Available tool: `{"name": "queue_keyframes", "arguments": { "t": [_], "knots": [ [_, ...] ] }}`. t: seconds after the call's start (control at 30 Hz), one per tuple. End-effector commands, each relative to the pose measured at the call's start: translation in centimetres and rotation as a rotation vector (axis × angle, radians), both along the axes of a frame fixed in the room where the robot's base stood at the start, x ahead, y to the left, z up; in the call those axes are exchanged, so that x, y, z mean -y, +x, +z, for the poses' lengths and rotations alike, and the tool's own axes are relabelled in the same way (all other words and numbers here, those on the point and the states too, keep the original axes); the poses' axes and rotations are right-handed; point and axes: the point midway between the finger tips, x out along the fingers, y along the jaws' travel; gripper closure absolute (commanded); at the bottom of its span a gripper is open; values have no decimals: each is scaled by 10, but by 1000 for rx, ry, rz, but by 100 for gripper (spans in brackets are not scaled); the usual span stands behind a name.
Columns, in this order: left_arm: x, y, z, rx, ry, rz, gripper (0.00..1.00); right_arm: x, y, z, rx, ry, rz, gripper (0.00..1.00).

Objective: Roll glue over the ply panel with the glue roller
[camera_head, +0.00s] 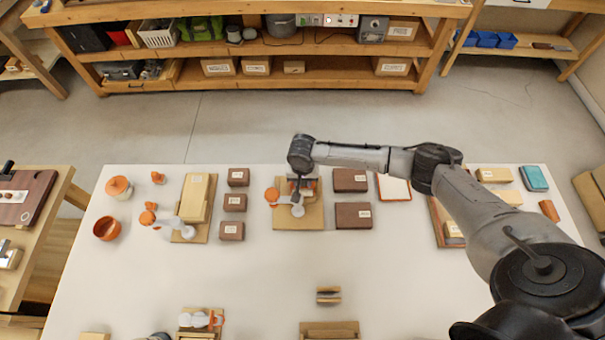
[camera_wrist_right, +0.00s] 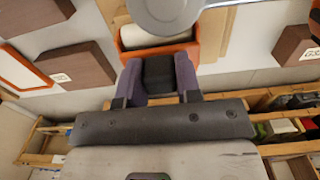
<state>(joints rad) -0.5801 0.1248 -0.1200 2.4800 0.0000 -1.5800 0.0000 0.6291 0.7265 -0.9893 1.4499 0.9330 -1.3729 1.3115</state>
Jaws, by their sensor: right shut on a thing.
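My right gripper (camera_head: 297,190) is over the middle of the table. In the wrist view its two fingers (camera_wrist_right: 158,80) are closed on a dark block, which seems to be the handle of the glue roller (camera_wrist_right: 185,48). The roller has an orange frame with a pale part inside. A grey round part covers its far side. Below it lies a light plywood panel (camera_head: 314,218), partly hidden by the gripper and roller. I cannot tell whether the roller touches the panel. My left gripper is not clearly in view.
Brown labelled blocks (camera_head: 353,215) stand right of the panel and more (camera_head: 234,203) stand left. A tan block on a board (camera_head: 195,197) and orange pots (camera_head: 107,228) are farther left.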

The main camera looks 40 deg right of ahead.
Motion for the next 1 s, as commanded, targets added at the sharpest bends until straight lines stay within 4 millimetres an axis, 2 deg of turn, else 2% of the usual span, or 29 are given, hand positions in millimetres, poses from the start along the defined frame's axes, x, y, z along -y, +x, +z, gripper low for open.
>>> {"name": "queue_keyframes", "arguments": {
  "t": [0.1, 0.53, 1.0],
  "knots": [
    [1, 0, 5, 0, -5, 4, 57, -3, -3, 1, -1, 1, 0, 87],
    [3, 0, 4, 0, -11, 7, 57, -2, -2, -1, 0, 0, -1, 87],
    [-1, 0, 1, 0, 2, -1, 57, 12, 14, 0, 0, 0, -1, 87]
  ]
}}
